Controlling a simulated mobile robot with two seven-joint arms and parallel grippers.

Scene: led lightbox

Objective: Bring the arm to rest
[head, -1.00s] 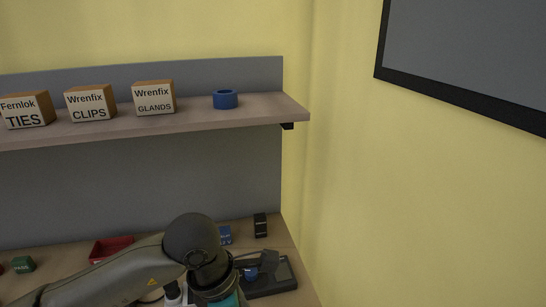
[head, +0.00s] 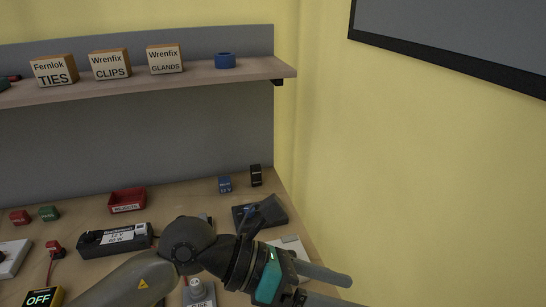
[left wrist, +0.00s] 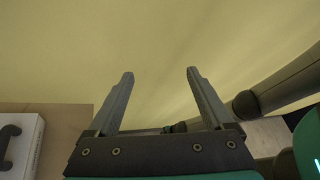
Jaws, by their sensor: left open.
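My left arm comes in from the bottom left of the head view and reaches over the bench's right end. Its gripper (head: 342,292) points right, past the bench edge. In the left wrist view the two fingers of this gripper (left wrist: 160,72) stand wide apart with nothing between them, facing the yellow wall. My right gripper is not in view.
The bench (head: 85,215) holds a black power unit (head: 115,240), a red tray (head: 127,201), a dark device (head: 260,212) and an OFF display (head: 42,298). The yellow wall (head: 400,180) closes the right side.

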